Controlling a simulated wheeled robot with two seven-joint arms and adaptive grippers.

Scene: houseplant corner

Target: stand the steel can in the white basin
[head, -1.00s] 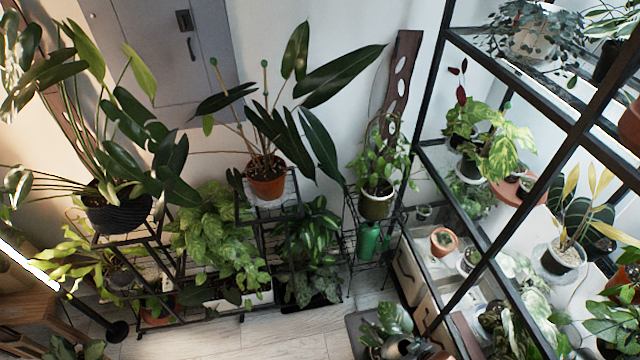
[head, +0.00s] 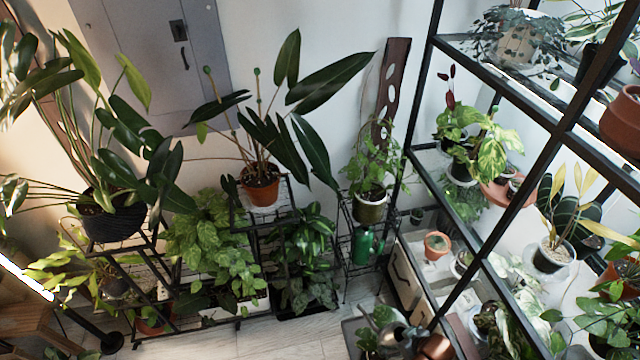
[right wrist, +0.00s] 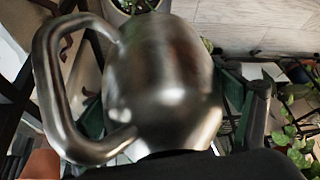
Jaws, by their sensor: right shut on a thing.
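The steel can (right wrist: 165,75) fills the middle of the right wrist view, with its looped handle on the left side. My right gripper (right wrist: 165,110) is shut on the can; part of its dark body shows along the bottom and a finger at the right, but its grip is mostly hidden. In the head view the steel can (head: 399,337) shows at the bottom edge, beside a leafy potted plant. My right gripper is outside the head view there. My left gripper is not in view. I cannot make out the white basin with certainty.
A terracotta pot (head: 435,347) is close to the can's right. A black-framed glass shelf (head: 490,240) with several plants rises on the right. Plant stands line the wall at left and middle. Pale floor (head: 285,335) is open at bottom middle.

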